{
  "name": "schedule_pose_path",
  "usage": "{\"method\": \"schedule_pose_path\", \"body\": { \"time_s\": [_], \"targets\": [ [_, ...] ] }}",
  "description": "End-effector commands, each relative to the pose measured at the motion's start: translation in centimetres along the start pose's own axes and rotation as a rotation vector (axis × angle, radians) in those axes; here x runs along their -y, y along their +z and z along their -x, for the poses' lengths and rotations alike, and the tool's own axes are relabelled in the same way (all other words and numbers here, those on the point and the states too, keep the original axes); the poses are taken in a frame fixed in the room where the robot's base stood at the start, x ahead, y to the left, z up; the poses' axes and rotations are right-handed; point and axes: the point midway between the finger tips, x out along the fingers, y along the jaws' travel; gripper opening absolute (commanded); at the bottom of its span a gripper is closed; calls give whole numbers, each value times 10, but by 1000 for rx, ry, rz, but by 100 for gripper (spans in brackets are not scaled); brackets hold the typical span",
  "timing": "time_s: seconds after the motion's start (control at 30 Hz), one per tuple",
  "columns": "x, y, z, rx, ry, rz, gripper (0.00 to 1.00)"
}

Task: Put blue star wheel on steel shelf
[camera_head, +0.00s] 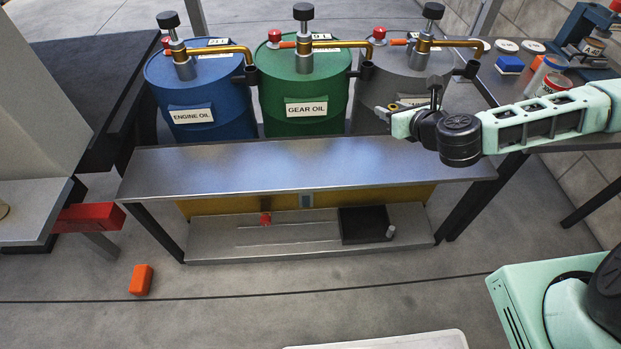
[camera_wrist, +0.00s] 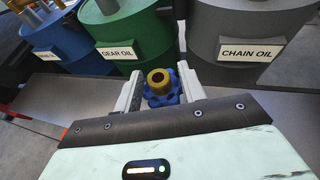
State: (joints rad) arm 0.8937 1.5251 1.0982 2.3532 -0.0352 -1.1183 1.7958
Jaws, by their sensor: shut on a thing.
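In the wrist view, my gripper (camera_wrist: 160,92) is shut on the blue star wheel (camera_wrist: 163,98), which has a brass-coloured hub facing the camera. In the head view, my gripper (camera_head: 380,111) reaches in from the right, in front of the grey drum and near the back edge of the steel shelf; the star wheel cannot be made out there. The long steel shelf (camera_head: 300,163) stands in front of the drums, and its top is bare. It also shows in the wrist view (camera_wrist: 70,97). I cannot tell the height of the wheel above it.
Blue engine oil (camera_head: 195,95), green gear oil (camera_head: 305,90) and grey chain oil (camera_head: 385,80) drums with brass spouts stand behind the shelf. A lower board (camera_head: 290,235) holds a black tray (camera_head: 363,225) and a small red item (camera_head: 265,218). An orange block (camera_head: 141,280) lies on the floor.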

Motion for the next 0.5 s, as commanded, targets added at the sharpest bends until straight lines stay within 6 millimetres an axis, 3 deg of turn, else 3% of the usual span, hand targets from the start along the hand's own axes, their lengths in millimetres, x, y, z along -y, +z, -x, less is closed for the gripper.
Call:
{"method": "schedule_pose_path", "body": {
  "time_s": [0.03,0.1,0.5],
  "targets": [
    [-5,-23,-12,2,14,8,18],
    [-11,-34,-20,2,34,16,18],
    [-30,-59,-38,4,93,38,18]
  ]
}}
